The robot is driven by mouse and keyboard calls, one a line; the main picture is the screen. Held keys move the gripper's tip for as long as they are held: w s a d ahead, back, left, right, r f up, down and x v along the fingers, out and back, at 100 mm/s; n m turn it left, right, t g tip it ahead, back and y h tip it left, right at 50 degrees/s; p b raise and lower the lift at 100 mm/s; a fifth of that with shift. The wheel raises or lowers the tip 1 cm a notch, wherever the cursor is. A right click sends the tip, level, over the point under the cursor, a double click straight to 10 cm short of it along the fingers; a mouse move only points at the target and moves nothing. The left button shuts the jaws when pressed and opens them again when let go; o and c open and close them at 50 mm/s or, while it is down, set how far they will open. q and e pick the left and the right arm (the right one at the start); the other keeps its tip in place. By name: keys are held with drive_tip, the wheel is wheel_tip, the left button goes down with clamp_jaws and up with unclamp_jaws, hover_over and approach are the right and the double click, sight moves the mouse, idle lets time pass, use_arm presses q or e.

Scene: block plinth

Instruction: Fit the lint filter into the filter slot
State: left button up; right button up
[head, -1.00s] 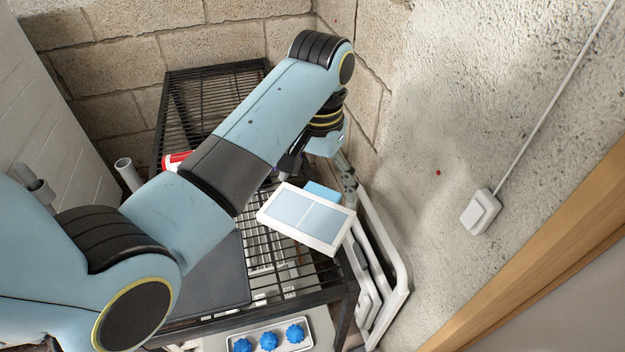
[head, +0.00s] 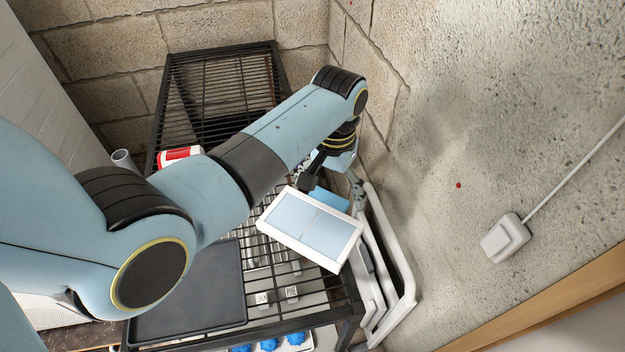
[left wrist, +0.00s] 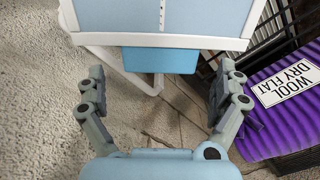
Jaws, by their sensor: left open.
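The lint filter (head: 310,228) is a white-framed panel with pale blue mesh and a blue grip tab (head: 331,201) on its far edge. In the head view it lies tilted over the right front part of the black wire rack; what holds it up is unclear. My left gripper (head: 333,182) is open just beyond the tab. In the left wrist view the filter (left wrist: 160,18) is at the top, its blue tab (left wrist: 159,60) ahead of and between the spread fingers (left wrist: 163,78), with gaps on both sides. I cannot make out the filter slot. My right gripper is not in view.
The wire rack (head: 205,62) carries a dark flat tray (head: 190,300) and a red-and-white can (head: 180,156). White folded tubing (head: 402,265) stands at its right, beside the rough wall with a switch (head: 505,238). A purple item (left wrist: 285,108) labelled "WOOL DRY FLAT" is right of the fingers.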

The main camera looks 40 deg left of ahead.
use_arm(q)
wheel_tip(320, 180, down, 2)
drive_tip(key=shift+f, duration=0.1)
drive_tip(key=c, duration=1.2)
drive_tip(key=shift+r, duration=0.2)
